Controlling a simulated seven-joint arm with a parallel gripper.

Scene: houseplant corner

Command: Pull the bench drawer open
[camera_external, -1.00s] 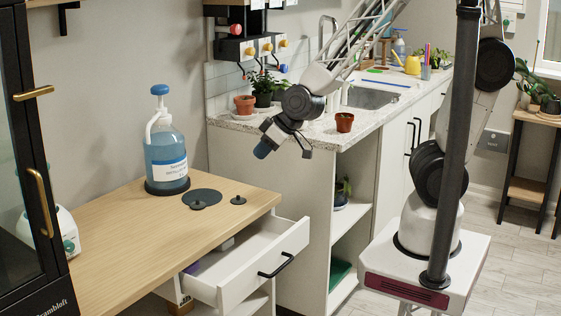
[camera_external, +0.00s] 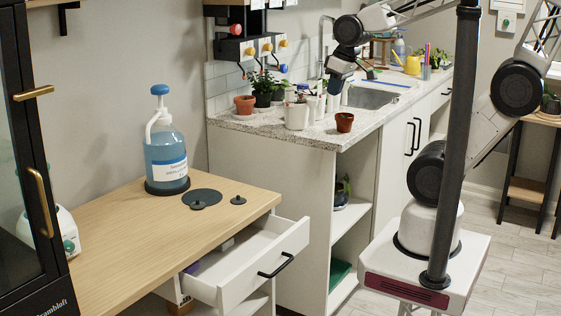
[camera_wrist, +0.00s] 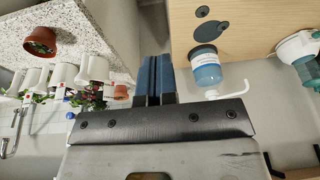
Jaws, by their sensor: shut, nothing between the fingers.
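The white bench drawer (camera_external: 240,283) stands pulled out from under the wooden bench top (camera_external: 110,245) in the external view. Its black bar handle (camera_external: 276,266) is on the front panel, with nothing touching it. Part of the drawer's inside shows, with a small purple thing towards the back left. My gripper (camera_external: 337,84) is up over the counter near the sink, well away from the drawer. Its blue fingers are shut together and empty in the wrist view (camera_wrist: 153,75). The drawer is not seen in the wrist view.
A blue-liquid pump bottle (camera_external: 166,155) and dark discs (camera_external: 202,197) sit on the bench. White pots (camera_external: 297,115) and terracotta pots (camera_external: 344,122) stand on the speckled counter (camera_external: 270,127), below my gripper. A dark glass-door cabinet (camera_external: 25,180) is at the left.

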